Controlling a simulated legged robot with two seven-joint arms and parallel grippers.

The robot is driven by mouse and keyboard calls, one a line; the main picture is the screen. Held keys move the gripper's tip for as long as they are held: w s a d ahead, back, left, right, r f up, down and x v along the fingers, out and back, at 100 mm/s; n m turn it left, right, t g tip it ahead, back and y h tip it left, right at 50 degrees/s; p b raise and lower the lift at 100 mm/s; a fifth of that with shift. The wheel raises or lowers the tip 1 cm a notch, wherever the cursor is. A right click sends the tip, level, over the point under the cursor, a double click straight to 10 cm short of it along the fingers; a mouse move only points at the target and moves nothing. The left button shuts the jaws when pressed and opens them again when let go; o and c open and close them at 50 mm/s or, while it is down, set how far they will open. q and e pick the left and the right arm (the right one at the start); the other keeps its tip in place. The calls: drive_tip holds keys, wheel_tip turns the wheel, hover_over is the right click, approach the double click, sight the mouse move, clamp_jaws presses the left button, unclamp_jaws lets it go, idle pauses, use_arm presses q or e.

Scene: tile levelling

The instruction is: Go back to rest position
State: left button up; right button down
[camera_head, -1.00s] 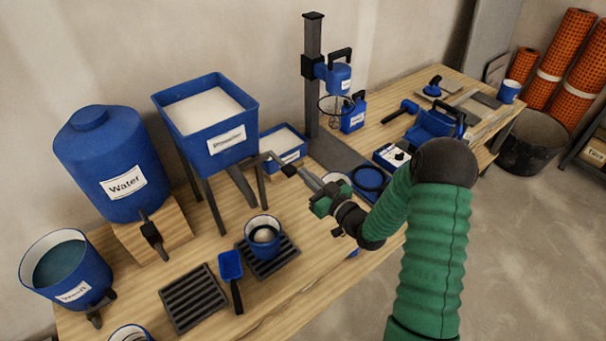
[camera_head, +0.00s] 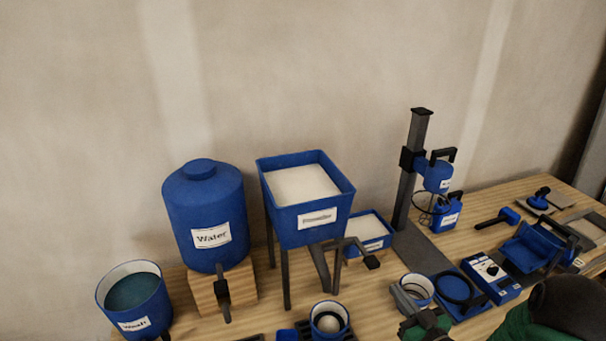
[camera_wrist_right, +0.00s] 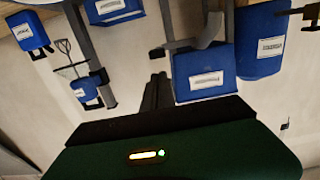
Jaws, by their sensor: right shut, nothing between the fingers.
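My right gripper (camera_head: 403,297) is at the bottom of the head view, with its green body partly cut off by the lower edge. Its grey fingers are shut and empty, and overlap a small blue-rimmed cup (camera_head: 419,287) in the picture. In the right wrist view the fingertips (camera_wrist_right: 158,80) are together with nothing between them. That view is upside down and shows the blue powder hopper (camera_wrist_right: 203,76) and the water tank (camera_wrist_right: 262,48). My left gripper is not in view.
The wooden bench (camera_head: 385,300) carries the water tank (camera_head: 205,215), the powder hopper (camera_head: 308,215), a wash bucket (camera_head: 134,297), a mixer on a stand (camera_head: 410,185) and a cup with white content (camera_head: 329,321). Blue tools crowd the right side. The wall is close behind.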

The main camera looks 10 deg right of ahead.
drive_tip(key=a+f+g+h+p, duration=0.2)
drive_tip(key=a+g+p, duration=0.1)
drive_tip(key=a+g, duration=0.35)
drive_tip(key=s+a+r+g+p, duration=0.1)
drive_tip(key=s+a+g, duration=0.3)
drive_tip(key=s, duration=0.3)
drive_tip(key=s+a+r+m+g+p, duration=0.1)
drive_tip(key=s+a+r+g, duration=0.1)
drive_tip(key=s+a+g, duration=0.2)
drive_tip(key=s+a, duration=0.2)
drive_tip(key=s, duration=0.1)
drive_tip(key=shift+s, duration=0.25)
drive_tip(key=shift+a+r, duration=0.1)
drive_tip(key=shift+a, duration=0.25)
drive_tip(key=shift+d, duration=0.2)
